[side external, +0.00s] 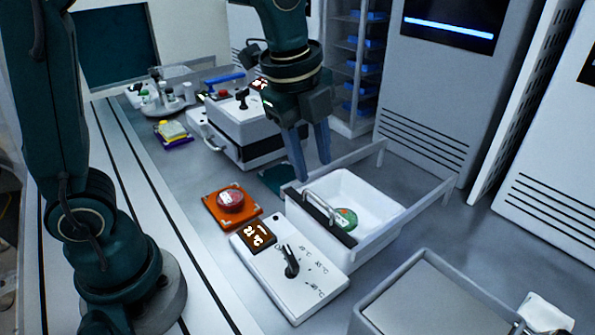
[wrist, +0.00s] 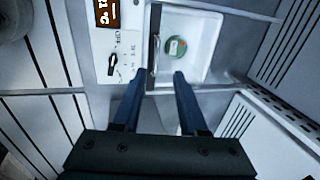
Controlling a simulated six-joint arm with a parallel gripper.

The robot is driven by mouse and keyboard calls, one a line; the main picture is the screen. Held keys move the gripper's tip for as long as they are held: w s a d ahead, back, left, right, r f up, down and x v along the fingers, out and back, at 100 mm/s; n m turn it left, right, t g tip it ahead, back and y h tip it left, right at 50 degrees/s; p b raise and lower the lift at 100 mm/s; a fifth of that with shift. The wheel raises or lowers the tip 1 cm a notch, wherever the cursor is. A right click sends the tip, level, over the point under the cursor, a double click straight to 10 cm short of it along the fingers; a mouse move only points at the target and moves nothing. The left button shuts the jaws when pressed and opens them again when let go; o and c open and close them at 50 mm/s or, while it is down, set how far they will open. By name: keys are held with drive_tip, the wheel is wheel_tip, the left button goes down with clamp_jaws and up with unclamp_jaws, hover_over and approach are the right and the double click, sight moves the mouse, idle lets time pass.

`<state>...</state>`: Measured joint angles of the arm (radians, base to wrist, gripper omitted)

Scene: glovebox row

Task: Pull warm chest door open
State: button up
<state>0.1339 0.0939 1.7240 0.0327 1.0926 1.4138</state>
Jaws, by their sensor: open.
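The near white chest (side external: 305,290) has a lit temperature display (side external: 257,234) and a black knob (side external: 291,262) on its panel. Behind the panel is a white basin (side external: 375,192) with a green round dish (side external: 346,219) inside; the dish also shows in the wrist view (wrist: 176,47). A silver bar handle (side external: 322,207) stands at the basin's panel-side edge, along a dark strip in the wrist view (wrist: 154,40). I cannot tell whether a clear door covers the basin. My gripper (side external: 312,170) is open and empty, pointing down, above and apart from the handle.
A second white chest (side external: 238,118) with a knob stands behind. A red round container (side external: 230,200) sits on an orange plate. Grey rails (side external: 425,205) extend right of the basin. A grey tray (side external: 430,300) is at front right, and tall cabinets (side external: 435,80) stand behind.

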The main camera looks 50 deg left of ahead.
sight(318, 199)
drive_tip(key=shift+s+x, duration=0.15)
drive_tip(key=shift+x, duration=1.4)
drive_tip(key=shift+s+x, duration=0.1)
drive_tip(key=shift+x, duration=1.45)
drive_tip(key=shift+d+f, duration=0.1)
drive_tip(key=shift+d, duration=0.05)
clamp_jaws()
